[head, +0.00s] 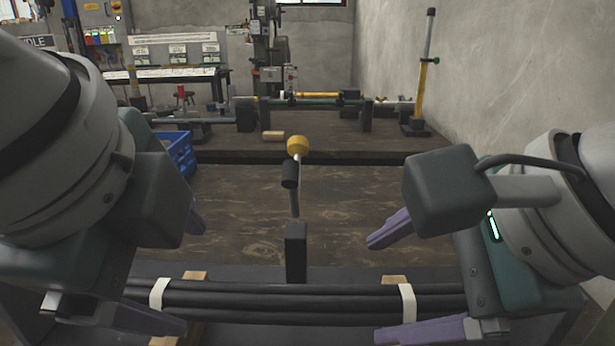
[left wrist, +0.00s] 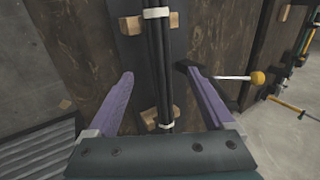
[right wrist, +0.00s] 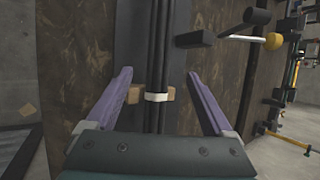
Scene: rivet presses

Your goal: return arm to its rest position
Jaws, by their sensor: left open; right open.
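My left gripper (head: 192,280) is open at the left, with purple fingers spread above and below the left part of a bundle of black rods (head: 300,298). My right gripper (head: 374,290) is open at the right part of the same bundle. White bands wrap the bundle near both ends, and it rests by wooden blocks (head: 395,280). In the left wrist view the bundle (left wrist: 160,60) runs between the open fingers. In the right wrist view the bundle (right wrist: 160,50) also runs between them. Neither gripper is closed on anything. Exact finger depth cannot be told.
A dark post (head: 296,252) and a lever with a yellow knob (head: 297,146) stand in front. A blue crate (head: 178,150) is partly hidden behind my left arm. A yellow and black upright (head: 422,85) stands at the back right. The brown tabletop (head: 250,220) between is mostly bare.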

